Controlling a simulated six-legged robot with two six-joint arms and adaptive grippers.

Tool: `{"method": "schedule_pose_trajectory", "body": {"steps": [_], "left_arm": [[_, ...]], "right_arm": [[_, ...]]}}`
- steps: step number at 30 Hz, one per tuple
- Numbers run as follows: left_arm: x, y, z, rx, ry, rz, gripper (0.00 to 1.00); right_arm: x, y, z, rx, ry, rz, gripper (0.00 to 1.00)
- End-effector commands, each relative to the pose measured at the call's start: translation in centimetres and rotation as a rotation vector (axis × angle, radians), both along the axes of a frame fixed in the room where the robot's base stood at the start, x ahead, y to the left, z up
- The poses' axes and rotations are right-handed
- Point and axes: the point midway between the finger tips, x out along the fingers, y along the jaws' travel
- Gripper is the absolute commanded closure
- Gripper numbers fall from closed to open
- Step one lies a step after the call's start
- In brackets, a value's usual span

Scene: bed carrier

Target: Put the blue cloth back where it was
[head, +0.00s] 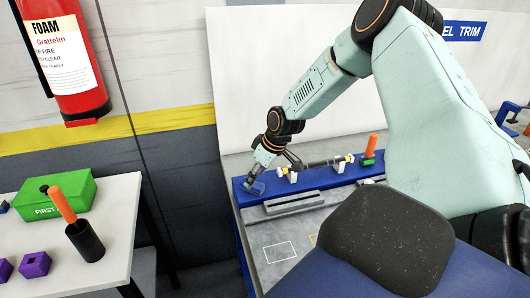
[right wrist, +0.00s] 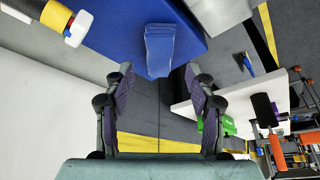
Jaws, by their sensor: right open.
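The blue cloth (head: 256,188) lies at the left end of the blue bench ledge in the head view. In the right wrist view the cloth (right wrist: 160,45) is a folded strip at the edge of the blue surface, its near end at the gap between my fingertips. My right gripper (right wrist: 159,75) is open, one finger on each side of that gap. In the head view my right gripper (head: 262,164) is just above the cloth; whether it touches it I cannot tell. My left gripper is out of view.
On the blue bench (head: 236,190) are a rod with white ends (head: 320,162), an orange-handled tool (head: 371,146) and a grey metal bar (head: 292,203). A white table (head: 122,205) at left holds a green box (head: 70,194) and a black cup (head: 85,241). A fire extinguisher (head: 66,60) hangs above.

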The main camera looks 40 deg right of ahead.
Motion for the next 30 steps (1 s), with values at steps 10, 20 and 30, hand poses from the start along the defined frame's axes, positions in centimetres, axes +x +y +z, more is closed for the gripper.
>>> {"method": "schedule_pose_trajectory", "body": {"steps": [10, 20, 30], "left_arm": [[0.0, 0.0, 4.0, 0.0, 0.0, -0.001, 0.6], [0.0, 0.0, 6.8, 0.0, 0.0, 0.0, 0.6], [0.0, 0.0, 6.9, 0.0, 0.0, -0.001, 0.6]], "right_arm": [[-1.4, -0.4, 4.1, 0.002, -0.001, -0.001, 0.44], [-2.7, -0.8, 7.3, 0.003, -0.003, -0.001, 0.44], [-3.5, -1.0, 8.6, 0.001, -0.001, 0.0, 0.44]]}}
